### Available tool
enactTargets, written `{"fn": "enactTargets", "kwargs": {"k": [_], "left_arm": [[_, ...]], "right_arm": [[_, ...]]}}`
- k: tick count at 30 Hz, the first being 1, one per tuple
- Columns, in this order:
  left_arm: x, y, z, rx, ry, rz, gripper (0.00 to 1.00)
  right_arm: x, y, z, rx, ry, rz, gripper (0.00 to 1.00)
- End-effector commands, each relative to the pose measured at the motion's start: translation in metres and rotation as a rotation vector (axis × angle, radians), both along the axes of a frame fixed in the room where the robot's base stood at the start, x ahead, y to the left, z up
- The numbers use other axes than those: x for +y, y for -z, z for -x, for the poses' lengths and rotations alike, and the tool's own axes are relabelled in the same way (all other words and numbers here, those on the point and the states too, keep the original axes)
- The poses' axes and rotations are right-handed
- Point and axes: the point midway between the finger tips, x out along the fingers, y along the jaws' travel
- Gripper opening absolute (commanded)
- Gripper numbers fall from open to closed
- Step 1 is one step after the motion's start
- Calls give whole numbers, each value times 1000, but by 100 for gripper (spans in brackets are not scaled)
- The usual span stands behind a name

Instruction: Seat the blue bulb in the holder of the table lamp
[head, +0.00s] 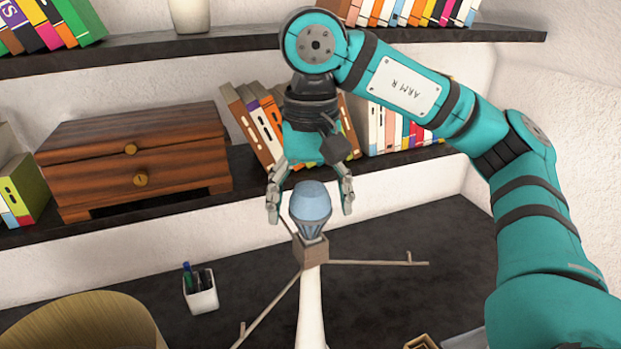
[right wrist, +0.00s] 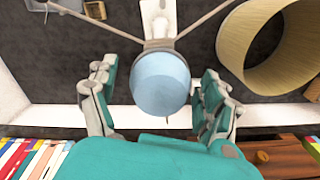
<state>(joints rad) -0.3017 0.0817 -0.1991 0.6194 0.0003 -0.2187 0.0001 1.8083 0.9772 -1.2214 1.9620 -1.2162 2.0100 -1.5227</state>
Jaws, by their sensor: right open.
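The blue bulb (head: 311,203) stands upright with its base in the holder (head: 311,249) at the top of the table lamp's white stem (head: 311,305). Whether it is fully down in the holder I cannot tell. My right gripper (head: 310,208) is open, its fingers on either side of the bulb with gaps showing. In the right wrist view the blue bulb (right wrist: 160,82) lies between the spread fingers of the right gripper (right wrist: 160,100), apart from both. Thin arms spread out from the lamp's holder. My left gripper is not in view.
A round lampshade (head: 80,325) lies at the front left, and a pen cup (head: 200,291) stands behind it. A wooden drawer box (head: 140,160) and books (head: 262,125) fill the shelf behind. The dark tabletop (head: 400,230) is clear at the right.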

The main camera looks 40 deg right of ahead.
Motion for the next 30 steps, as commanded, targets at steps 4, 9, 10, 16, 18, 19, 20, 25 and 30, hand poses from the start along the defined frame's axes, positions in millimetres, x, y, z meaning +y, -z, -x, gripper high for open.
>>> {"fn": "enactTargets", "kwargs": {"k": [4,9,10,16,18,19,20,25,30], "left_arm": [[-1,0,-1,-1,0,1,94],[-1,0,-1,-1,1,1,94],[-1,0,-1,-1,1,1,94],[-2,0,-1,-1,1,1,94],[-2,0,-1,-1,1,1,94],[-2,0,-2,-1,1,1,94],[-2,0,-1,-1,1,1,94],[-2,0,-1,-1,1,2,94],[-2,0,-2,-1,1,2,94]], "right_arm": [[0,-14,-1,-5,1,1,82],[0,-40,-1,-8,1,1,82],[0,-45,-1,-8,1,1,82],[0,-77,0,-7,1,0,82],[0,-87,0,-6,2,1,82],[0,-92,0,-7,3,0,82],[0,-95,0,-5,2,1,82],[0,-111,0,-3,1,1,82],[0,-118,0,-1,0,0,82]]}}
